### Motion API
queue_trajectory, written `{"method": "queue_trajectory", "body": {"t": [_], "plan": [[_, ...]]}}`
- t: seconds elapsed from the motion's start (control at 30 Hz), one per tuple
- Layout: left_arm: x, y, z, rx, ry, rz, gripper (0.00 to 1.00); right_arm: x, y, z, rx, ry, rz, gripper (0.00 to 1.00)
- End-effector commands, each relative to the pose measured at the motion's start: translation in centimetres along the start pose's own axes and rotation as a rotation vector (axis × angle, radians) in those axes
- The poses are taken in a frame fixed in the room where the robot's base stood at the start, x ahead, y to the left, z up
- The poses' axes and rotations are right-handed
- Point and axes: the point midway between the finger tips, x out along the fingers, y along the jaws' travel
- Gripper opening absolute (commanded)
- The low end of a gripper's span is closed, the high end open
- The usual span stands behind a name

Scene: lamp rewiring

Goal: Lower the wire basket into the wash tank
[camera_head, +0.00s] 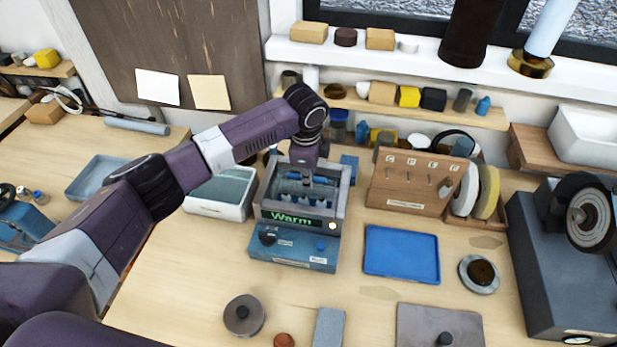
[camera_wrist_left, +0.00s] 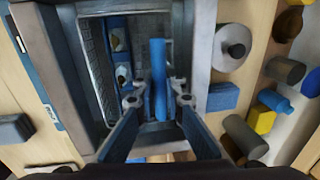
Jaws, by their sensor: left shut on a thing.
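The wash tank (camera_head: 293,258) is a grey and blue box with a lit "Warm" display, standing mid-bench. My left gripper (camera_head: 304,168) reaches down over its open top. In the left wrist view the gripper (camera_wrist_left: 159,100) is shut on the blue handle bar (camera_wrist_left: 158,65) of the wire basket. The basket's dark mesh (camera_wrist_left: 97,60) shows inside the grey rim of the tank (camera_wrist_left: 201,40), with small blue and metal parts in it. The basket's bottom is hidden, so its depth in the tank cannot be told. My right gripper is not in view.
A white tray of liquid (camera_head: 205,209) stands just left of the tank. A wooden rack (camera_head: 405,201) and an empty blue tray (camera_head: 380,268) are to its right. A grinder-like machine (camera_head: 560,270) stands far right. The bench in front of the tank is partly clear.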

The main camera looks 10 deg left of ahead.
Motion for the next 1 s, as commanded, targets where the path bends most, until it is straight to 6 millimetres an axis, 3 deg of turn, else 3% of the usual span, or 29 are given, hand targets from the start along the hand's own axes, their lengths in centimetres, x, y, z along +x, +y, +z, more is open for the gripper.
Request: {"method": "queue_trajectory", "body": {"t": [0.4,0.43,0.6,1.0], "plan": [[0.39,0.04,-0.03,0.0,0.0,-0.001,0.0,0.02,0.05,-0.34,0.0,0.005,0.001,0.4],[0.4,0.03,-0.03,0.0,0.0,-0.001,0.11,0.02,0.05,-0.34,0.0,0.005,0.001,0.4],[0.4,0.03,-0.02,0.0,0.0,-0.001,0.3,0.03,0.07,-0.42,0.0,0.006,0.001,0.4],[0.44,0.0,0.04,-0.001,0.0,-0.002,0.3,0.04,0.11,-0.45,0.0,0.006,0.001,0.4]]}}
